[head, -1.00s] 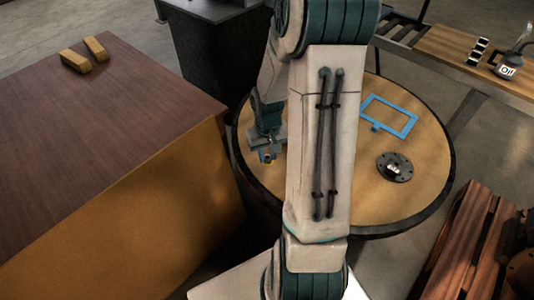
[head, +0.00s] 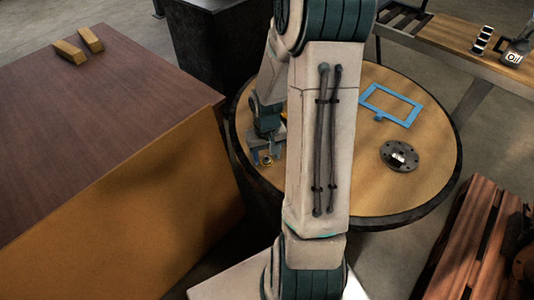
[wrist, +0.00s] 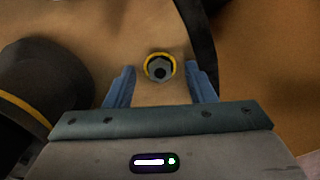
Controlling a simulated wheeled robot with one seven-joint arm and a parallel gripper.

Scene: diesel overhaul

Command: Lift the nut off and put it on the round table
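A grey hex nut (wrist: 160,70) with a dark hole and a yellow ring around it shows in the wrist view, over the wooden top near the dark rim. It appears as a small yellowish spot in the head view (head: 266,160). My gripper (wrist: 161,82) is open, with one blue finger on each side of the nut and a gap to both. In the head view my gripper (head: 265,160) is low over the left side of the round table (head: 358,200). I cannot tell whether the nut rests on the table or on something under it.
A blue frame (head: 391,105) and a dark flanged disc (head: 399,156) lie on the table's right part. A black cylinder with a yellow stripe (wrist: 38,90) stands left of my gripper. A brown cabinet (head: 110,140) stands close to the table's left.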

